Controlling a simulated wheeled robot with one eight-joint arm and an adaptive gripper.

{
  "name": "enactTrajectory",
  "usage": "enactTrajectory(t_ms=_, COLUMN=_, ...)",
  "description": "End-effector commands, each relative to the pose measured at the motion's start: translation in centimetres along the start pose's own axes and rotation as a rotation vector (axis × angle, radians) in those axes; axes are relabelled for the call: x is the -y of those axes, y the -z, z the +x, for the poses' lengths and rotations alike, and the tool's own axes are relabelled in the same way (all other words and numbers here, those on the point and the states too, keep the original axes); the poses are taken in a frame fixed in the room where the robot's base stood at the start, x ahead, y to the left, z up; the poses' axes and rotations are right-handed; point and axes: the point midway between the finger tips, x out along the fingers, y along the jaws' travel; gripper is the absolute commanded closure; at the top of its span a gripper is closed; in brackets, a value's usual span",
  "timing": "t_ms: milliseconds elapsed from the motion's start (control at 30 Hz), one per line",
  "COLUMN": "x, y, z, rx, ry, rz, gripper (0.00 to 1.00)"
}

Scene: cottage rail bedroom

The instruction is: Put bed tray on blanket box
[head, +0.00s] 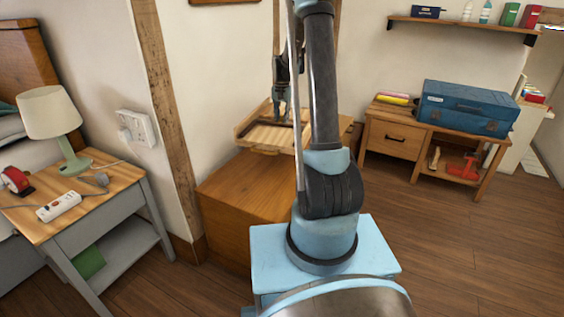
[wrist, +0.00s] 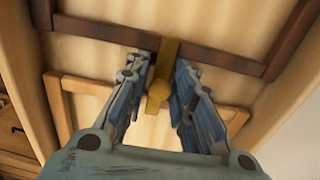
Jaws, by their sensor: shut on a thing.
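My gripper (head: 281,118) points down at the tray. In the wrist view my gripper (wrist: 158,80) is shut on a mustard-coloured bar or knob at the tray's middle. The tray's slats and dark strips (wrist: 95,28) fill most of that view.
A nightstand (head: 105,195) with a lamp (head: 50,115) stands at left, beside a wooden wall post (head: 165,110). At right is a low cabinet (head: 400,137) carrying a blue case (head: 468,105). A wall shelf (head: 460,27) hangs above. Floor at right is clear.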

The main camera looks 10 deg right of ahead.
Motion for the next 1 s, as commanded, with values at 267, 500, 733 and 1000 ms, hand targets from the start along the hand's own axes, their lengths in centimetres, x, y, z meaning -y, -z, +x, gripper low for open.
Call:
enactTrajectory(t_ms=267, x=-1.2, y=-3.4, z=4.5, rx=0.000, ry=0.000, rz=0.123, gripper=1.00)
enactTrajectory(t_ms=500, x=-1.6, y=-4.6, z=6.1, rx=0.001, ry=0.000, rz=0.168, gripper=1.00)
enactTrajectory(t_ms=733, x=-1.6, y=-4.6, z=9.1, rx=0.001, ry=0.000, rz=0.170, gripper=1.00)
enactTrajectory(t_ms=1000, x=-1.7, y=-4.6, z=11.5, rx=0.000, ry=0.000, rz=0.170, gripper=1.00)
